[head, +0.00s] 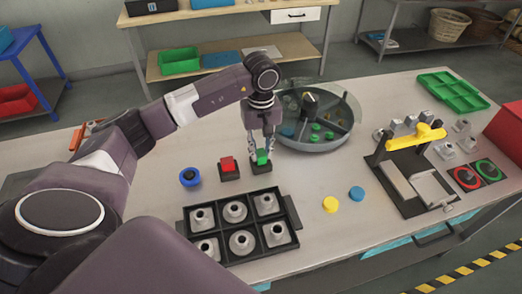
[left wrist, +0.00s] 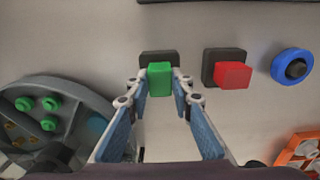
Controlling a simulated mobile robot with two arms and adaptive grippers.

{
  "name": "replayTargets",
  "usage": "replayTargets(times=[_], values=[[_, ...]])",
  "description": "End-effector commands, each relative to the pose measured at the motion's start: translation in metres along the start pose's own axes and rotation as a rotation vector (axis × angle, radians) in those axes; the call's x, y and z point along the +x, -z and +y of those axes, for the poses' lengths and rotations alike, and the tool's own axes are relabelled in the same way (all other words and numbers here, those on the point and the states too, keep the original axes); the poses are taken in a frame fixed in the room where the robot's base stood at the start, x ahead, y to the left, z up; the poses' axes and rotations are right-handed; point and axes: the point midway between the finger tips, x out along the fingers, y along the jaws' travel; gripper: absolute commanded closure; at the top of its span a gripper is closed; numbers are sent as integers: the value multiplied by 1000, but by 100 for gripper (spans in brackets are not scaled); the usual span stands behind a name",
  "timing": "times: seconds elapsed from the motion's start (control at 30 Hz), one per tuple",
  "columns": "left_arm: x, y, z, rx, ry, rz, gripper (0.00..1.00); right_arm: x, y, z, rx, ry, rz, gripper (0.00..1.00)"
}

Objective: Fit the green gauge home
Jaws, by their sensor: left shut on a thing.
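The green gauge (head: 262,156) is a small block held between the fingertips of my left gripper (head: 260,152). In the left wrist view the green gauge (left wrist: 159,79) sits between the fingertips of the left gripper (left wrist: 161,86). A dark square base (head: 261,169) is directly beneath it, and the base (left wrist: 158,56) also shows behind the gauge in the wrist view. I cannot tell whether the gauge is in the base or just above it. My right gripper is not in view.
A red block (head: 227,163) on a similar dark base and a blue ring (head: 190,177) stand to the left. A black tray (head: 228,200) of grey fittings lies in front. A round divided tray (head: 343,137) is behind right. Yellow (head: 331,204) and blue discs lie on clear table.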

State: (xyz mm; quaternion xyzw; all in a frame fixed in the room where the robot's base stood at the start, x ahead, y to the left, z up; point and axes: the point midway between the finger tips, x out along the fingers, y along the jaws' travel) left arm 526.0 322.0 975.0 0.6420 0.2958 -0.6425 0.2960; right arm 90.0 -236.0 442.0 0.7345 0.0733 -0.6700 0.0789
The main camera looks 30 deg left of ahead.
Motion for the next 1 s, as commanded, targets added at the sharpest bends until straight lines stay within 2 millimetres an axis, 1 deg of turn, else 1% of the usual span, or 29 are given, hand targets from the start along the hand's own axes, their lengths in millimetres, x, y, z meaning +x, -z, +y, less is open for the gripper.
replayTargets(times=[1.0], values=[[1,0,0,0,0,0,100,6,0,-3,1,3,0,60]])
